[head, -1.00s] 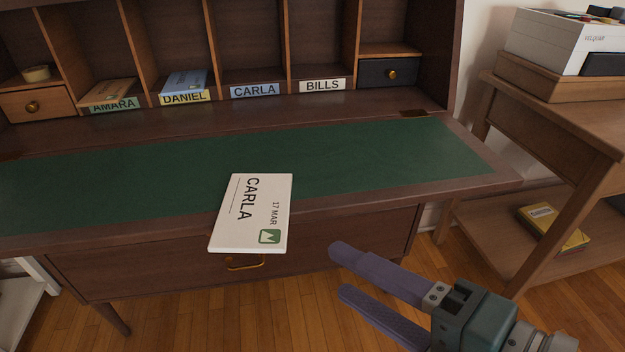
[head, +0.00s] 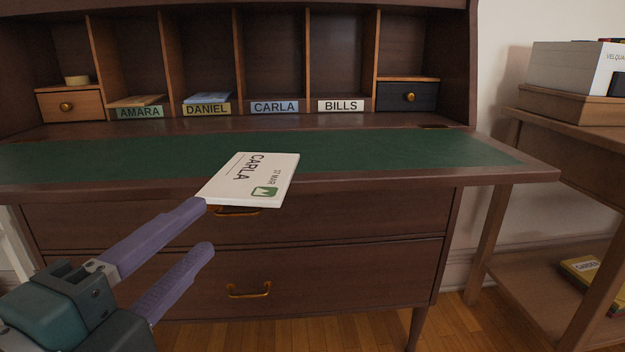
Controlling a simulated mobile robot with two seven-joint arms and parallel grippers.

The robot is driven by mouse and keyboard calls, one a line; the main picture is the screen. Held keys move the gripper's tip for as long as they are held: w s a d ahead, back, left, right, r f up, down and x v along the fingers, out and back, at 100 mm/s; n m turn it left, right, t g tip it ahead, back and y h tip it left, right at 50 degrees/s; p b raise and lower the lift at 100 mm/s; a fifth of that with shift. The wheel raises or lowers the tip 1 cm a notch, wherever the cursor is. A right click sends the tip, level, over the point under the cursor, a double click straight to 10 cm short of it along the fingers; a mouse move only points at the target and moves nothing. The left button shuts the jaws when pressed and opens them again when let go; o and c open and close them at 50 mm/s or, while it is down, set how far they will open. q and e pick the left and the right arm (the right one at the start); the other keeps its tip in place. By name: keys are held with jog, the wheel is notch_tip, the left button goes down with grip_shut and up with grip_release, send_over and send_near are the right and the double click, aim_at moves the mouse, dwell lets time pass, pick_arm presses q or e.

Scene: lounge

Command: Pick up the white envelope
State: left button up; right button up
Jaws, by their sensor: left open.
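The white envelope (head: 250,178), marked CARLA and 17 MAR with a green stamp, lies on the desk's writing surface. Its near end sticks out past the desk's front edge. My left gripper (head: 204,226) is open and empty, with two purple fingers pointing up and right. Its upper fingertip is at the envelope's near left corner in the picture; I cannot tell if they touch. The lower fingertip is below the envelope's level in the picture, in front of the drawers. My right gripper is not in view.
The green desk top (head: 400,150) is otherwise clear. Behind it are labelled pigeonholes, including CARLA (head: 274,107) and BILLS (head: 340,105), and a dark small drawer (head: 407,97). Drawers with brass handles (head: 249,290) are below. A wooden side table (head: 570,128) stands at the right.

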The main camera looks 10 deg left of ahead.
aim_at(220, 202)
pick_arm(q)
jog(key=w, duration=0.3)
jog(key=shift+w+d+r+p, duration=0.1)
jog(key=shift+w+r+p, duration=0.1)
jog(key=shift+r+p, duration=0.15)
jog(key=w, duration=0.3)
jog(key=shift+w+d+r+p, duration=0.15)
jog(key=shift+w+p, duration=0.15)
jog(key=shift+p, duration=0.1)
jog(key=shift+w, duration=0.45)
grip_shut()
